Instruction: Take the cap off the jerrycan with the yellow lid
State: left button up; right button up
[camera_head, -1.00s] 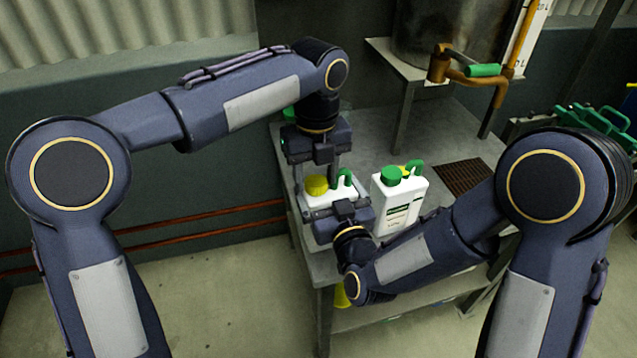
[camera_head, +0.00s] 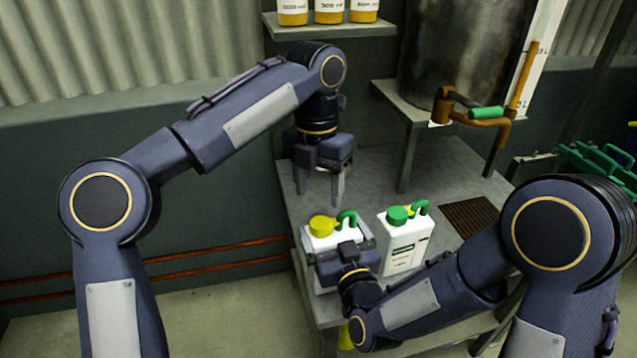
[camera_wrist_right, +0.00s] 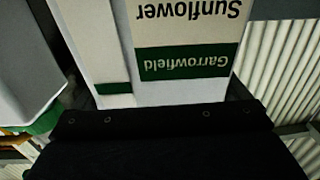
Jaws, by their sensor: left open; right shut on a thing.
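The white jerrycan (camera_head: 308,240) with the yellow lid (camera_head: 322,226) and a green handle stands upright at the table's near left. The yellow lid sits on its top. My right gripper (camera_head: 341,246) is shut on the jerrycan's body from the near side and hides much of its front. In the right wrist view the held jerrycan (camera_wrist_right: 112,50) fills the middle, its green Garrowfield label upside down. My left gripper (camera_head: 324,196) is open and empty, pointing down behind and above the yellow lid, apart from it.
A similar white jerrycan (camera_head: 405,246) with a green lid stands just to the right. A brown grate (camera_head: 470,217) lies farther right on the grey table (camera_head: 375,170). Yellow-bottomed containers (camera_head: 329,12) sit on a shelf.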

aim_at(319, 224)
pick_arm(q)
jog(key=f, duration=0.7)
jog(key=shift+s+d+f, duration=0.1)
jog(key=shift+s+f, duration=0.05)
jog(key=shift+s, duration=0.25)
